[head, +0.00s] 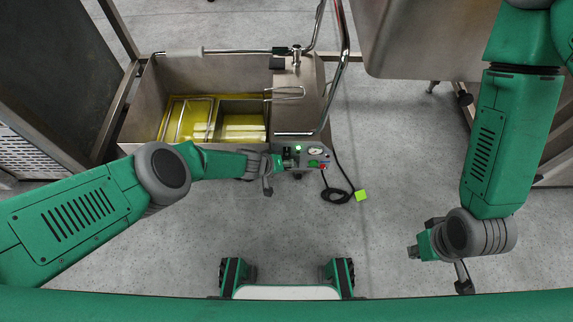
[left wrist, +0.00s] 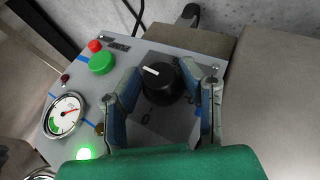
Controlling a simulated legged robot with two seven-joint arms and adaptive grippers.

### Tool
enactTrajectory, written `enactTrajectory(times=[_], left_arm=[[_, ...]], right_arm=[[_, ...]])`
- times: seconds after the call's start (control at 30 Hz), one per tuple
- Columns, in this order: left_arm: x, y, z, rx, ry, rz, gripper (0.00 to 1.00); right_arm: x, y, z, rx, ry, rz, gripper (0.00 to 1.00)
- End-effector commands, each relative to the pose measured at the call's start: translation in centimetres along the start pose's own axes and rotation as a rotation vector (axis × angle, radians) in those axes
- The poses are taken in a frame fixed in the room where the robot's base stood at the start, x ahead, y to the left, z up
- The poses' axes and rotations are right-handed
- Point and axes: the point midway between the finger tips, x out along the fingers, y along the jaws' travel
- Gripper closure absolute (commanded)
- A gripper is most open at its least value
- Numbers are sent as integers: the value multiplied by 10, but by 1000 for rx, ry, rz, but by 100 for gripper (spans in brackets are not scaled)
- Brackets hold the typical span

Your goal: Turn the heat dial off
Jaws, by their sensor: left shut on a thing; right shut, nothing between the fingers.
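The heat dial (left wrist: 160,82) is a round black knob on the grey control panel (left wrist: 60,84). Its white pointer mark faces the upper left in the left wrist view, and a printed 0 is on the panel below it. My left gripper (left wrist: 163,95) is shut on the dial, one finger on each side. In the head view my left gripper (head: 272,168) is at the left end of the panel and hides the dial there. My right gripper (head: 440,270) is shut and empty, low over the floor on the right.
The panel has a lit green lamp (left wrist: 86,154), a gauge (left wrist: 66,115), a green button (left wrist: 102,64) and a red button (left wrist: 95,46). The fryer (head: 150,118) with yellow oil stands behind it. A black cable (head: 338,192) lies on the floor to the right.

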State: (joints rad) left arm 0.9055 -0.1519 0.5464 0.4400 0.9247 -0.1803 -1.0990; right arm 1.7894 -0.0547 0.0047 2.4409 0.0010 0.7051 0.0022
Motion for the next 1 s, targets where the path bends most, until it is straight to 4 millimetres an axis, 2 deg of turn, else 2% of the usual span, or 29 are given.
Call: enactTrajectory(times=[0.57, 0.6, 1.0], left_arm=[[-1, -2, -4, -10, 7, 26, 94], [-1, -2, -4, -10, 7, 26, 52], [-2, -4, -2, -15, 3, 25, 52]], right_arm=[[-1, 0, 0, 0, 0, 0, 100], [-1, 0, 0, 0, 0, 0, 100], [-2, 0, 2, 0, 2, 0, 100]])
